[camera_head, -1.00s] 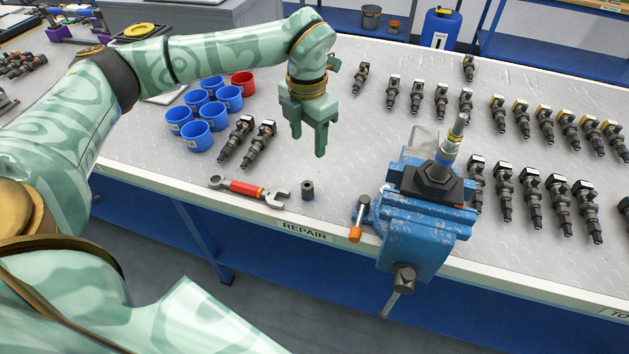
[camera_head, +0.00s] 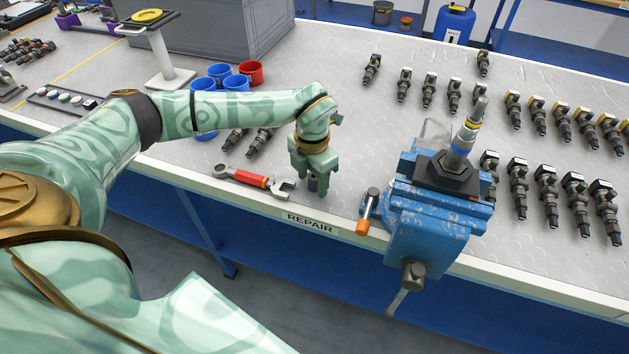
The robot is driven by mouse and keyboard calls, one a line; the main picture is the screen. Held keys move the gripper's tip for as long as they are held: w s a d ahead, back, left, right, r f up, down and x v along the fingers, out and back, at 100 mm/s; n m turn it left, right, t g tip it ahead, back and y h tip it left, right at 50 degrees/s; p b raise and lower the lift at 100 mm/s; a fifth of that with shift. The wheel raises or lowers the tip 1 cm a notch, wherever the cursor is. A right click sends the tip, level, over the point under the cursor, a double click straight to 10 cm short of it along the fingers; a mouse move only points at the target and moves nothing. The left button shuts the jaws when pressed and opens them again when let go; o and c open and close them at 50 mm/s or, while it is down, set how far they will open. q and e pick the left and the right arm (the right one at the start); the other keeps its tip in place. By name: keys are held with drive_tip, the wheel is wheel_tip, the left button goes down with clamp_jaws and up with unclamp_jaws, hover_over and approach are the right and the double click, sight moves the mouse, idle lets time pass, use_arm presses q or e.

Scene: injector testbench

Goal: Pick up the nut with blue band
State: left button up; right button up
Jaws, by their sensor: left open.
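The nut with blue band (camera_head: 312,184) is a small dark cylinder standing on the bench near its front edge, above the REPAIR label. It shows only in part, between the fingers of my left gripper (camera_head: 314,188). My left gripper points down over the nut and is open, with a finger on each side of it. Whether a finger touches the nut I cannot tell. My right gripper is not in view.
A red-handled wrench (camera_head: 252,179) lies just left of the gripper. A blue vise (camera_head: 430,215) holding an injector (camera_head: 465,135) stands to the right.

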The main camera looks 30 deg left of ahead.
use_arm(q)
drive_tip(key=shift+r, duration=0.1)
drive_tip(key=c, duration=1)
drive_tip(key=shift+c, duration=0.2)
